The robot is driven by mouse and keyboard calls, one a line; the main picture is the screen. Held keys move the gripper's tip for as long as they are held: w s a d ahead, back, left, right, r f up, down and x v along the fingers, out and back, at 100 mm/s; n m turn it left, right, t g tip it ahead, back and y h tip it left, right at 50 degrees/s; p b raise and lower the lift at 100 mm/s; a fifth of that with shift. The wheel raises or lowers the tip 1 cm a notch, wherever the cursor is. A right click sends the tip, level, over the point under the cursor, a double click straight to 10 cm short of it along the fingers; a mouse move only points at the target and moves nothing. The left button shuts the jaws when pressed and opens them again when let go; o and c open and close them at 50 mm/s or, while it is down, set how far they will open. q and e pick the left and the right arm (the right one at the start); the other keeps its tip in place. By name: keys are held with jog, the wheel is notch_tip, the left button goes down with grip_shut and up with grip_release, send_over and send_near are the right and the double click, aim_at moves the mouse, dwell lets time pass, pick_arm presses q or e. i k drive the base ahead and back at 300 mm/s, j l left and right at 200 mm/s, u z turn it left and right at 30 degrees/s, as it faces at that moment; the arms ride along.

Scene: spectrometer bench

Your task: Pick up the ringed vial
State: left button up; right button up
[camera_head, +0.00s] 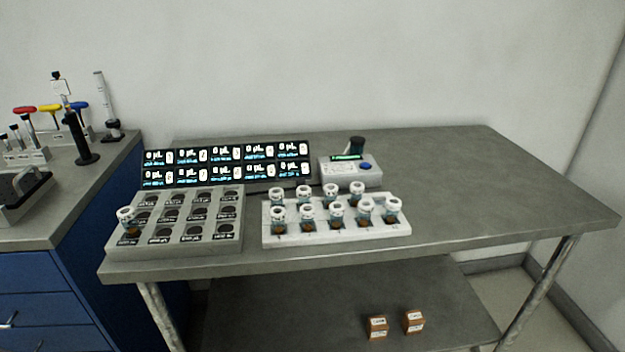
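Several small vials with white caps and dark contents stand upright in two rows in a white rack (320,238) on the bench. One of the front-row vials (307,218) is near the rack's middle. A single similar vial (128,221) stands at the left end of the grey block (160,249) with several dark round wells. At this size I cannot tell which vial carries a ring. Neither of my grippers is in view.
A white spectrometer (350,173) with a green display, blue button and dark-topped holder stands behind the rack. A display panel (228,163) stands behind the block. The bench's right side (500,190) is clear. Two small brown boxes (377,326) sit on the lower shelf. Pipettes (50,110) stand left.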

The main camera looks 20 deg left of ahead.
aim_at(126, 215)
jog(key=u, duration=1.8)
